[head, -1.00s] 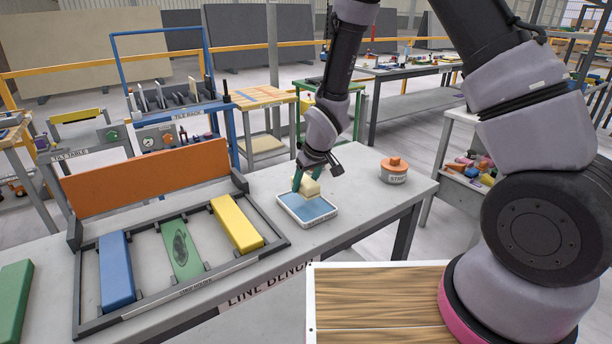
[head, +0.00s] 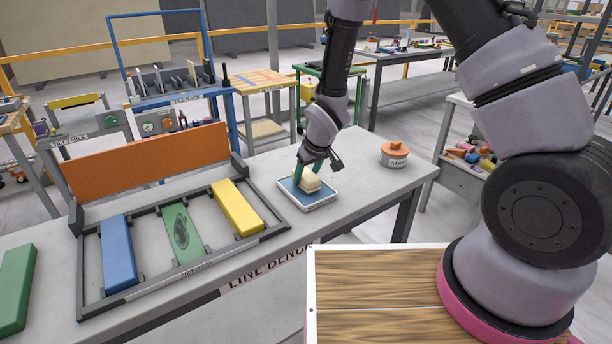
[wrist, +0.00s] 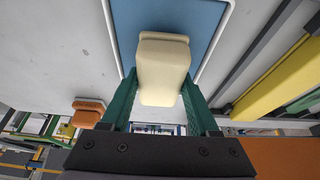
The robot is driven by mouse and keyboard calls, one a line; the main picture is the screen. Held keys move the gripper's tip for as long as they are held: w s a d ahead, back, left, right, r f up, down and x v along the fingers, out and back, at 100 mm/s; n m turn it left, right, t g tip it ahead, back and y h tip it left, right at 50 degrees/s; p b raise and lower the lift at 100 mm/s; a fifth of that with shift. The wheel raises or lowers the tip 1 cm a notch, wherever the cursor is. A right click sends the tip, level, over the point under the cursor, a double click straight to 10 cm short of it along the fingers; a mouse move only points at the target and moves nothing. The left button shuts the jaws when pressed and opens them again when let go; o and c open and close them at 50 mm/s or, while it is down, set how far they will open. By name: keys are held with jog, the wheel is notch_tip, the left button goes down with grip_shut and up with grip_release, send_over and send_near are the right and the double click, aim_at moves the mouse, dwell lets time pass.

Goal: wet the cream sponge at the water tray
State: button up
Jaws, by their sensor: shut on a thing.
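The cream sponge (head: 309,184) is held between the green fingers of my gripper (head: 311,174), over the water tray. The sponge also shows in the wrist view (wrist: 162,68), with my gripper's fingers (wrist: 160,100) on both sides of it. The water tray (head: 293,203) is a shallow white-rimmed tray with a blue inside, standing on the grey bench. It also shows in the wrist view (wrist: 207,22), behind the sponge. The sponge looks low, at or close to the blue surface. I cannot tell whether it touches.
An orange-topped round container (head: 394,154) stands right of the tray. To the left, a dark rack (head: 150,277) holds a blue block (head: 118,250), a green block (head: 183,233) with a dark patch and a yellow block (head: 236,206). An orange board (head: 150,170) stands behind them.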

aim_at(306, 173)
jog(key=shift+f, duration=0.6)
dwell(1.3)
jog(key=shift+r, duration=3.55)
